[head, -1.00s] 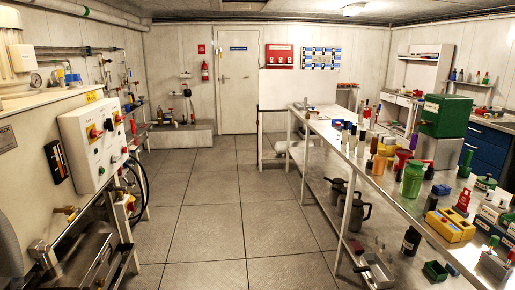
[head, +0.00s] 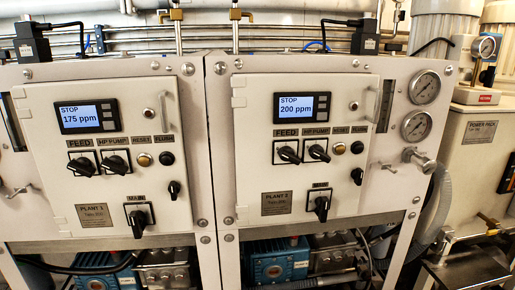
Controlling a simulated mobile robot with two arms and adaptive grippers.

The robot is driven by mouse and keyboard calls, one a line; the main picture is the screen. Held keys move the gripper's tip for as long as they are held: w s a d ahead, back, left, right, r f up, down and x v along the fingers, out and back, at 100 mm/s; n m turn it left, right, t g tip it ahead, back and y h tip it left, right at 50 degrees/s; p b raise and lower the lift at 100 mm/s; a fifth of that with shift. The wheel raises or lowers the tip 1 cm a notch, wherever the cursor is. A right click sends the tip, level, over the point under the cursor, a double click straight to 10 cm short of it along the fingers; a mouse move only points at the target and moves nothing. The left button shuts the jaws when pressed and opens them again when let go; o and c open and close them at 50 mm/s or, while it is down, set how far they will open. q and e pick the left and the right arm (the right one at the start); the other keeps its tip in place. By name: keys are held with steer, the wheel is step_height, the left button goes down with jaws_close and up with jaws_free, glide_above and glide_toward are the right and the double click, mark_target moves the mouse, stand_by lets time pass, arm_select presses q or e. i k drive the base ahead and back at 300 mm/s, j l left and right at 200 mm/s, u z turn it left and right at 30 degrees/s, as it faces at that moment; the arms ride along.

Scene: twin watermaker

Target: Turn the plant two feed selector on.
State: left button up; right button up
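The plant two panel (head: 342,190) is the right-hand of two white control panels in the head view. Its feed selector (head: 288,155) is a black rotary knob under the FEED label, at the panel's left, with its handle tilted. Beside it is the HP PUMP selector (head: 317,152), also a tilted black knob. The panel's display (head: 302,107) reads STOP, 200 ppm. The plate (head: 276,203) below reads PLANT 2. Neither of my grippers is in view.
The plant one panel (head: 105,155) stands on the left, with a similar FEED knob (head: 83,165) and a display reading 175 ppm. Two gauges (head: 426,87) and a valve (head: 418,160) sit right of the plant two panel. Nothing stands in front of the panels.

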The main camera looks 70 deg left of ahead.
mark_target(285, 153)
steer(key=u, duration=1.95)
